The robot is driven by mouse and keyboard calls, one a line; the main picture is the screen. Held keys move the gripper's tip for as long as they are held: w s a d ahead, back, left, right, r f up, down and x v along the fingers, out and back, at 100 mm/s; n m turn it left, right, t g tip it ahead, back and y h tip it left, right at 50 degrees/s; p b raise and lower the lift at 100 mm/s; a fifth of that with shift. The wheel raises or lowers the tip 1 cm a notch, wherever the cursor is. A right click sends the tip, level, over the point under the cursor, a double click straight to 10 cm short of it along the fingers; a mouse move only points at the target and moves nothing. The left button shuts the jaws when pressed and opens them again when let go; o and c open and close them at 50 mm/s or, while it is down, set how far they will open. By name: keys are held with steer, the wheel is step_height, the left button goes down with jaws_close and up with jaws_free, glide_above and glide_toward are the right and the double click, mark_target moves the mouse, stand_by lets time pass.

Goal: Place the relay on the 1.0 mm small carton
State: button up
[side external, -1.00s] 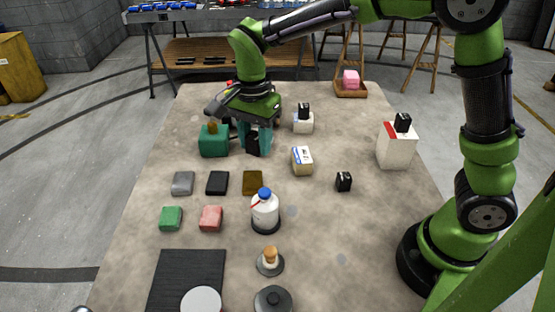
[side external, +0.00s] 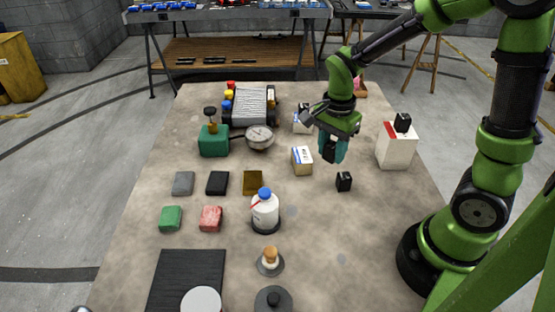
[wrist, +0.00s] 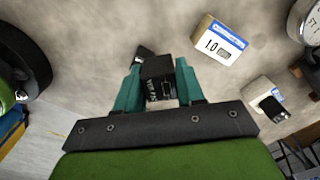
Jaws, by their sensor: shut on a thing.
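My gripper (side external: 333,150) is shut on a black relay (wrist: 160,82), with its teal fingers on either side and white markings on the relay's face. The held relay is also in the side external view (side external: 329,150), above the table. The small carton (side external: 302,160), tan with a white and blue label, stands just left of my gripper. In the wrist view the carton (wrist: 219,41) reads "1.0" and lies ahead and right of the held relay, apart from it. Its visible top is bare.
Another black relay (side external: 344,182) stands on the table. A large white carton (side external: 396,150) bears a black relay at right. A white carton (side external: 301,124) behind is partly hidden by my gripper. A gauge (side external: 260,138), green block (side external: 214,141) and white bottle (side external: 265,212) stand left.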

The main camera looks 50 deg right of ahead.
glide_above(302, 155)
steer(key=shift+s+f, duration=0.1)
steer(key=shift+f, duration=2.1)
steer(key=shift+f, duration=0.15)
steer(key=o, duration=1)
step_height(302, 155, up, 12)
steer(key=s+a+r+n+t, duration=0.2)
steer(key=s+n, duration=0.2)
steer(key=s, duration=0.1)
steer(key=s+a+r+n+t+y, duration=0.1)
steer(key=s+a+r+n+t, duration=0.1)
steer(key=s+n, duration=0.3)
steer(key=s+a+r+n+t+y, duration=0.1)
steer(key=s+a+r+n+t, duration=0.1)
steer(key=s+n, duration=0.3)
steer(key=shift+s+a+r+t, duration=0.35)
steer(key=shift+s+r+t, duration=0.25)
steer(key=shift+s+r, duration=0.15)
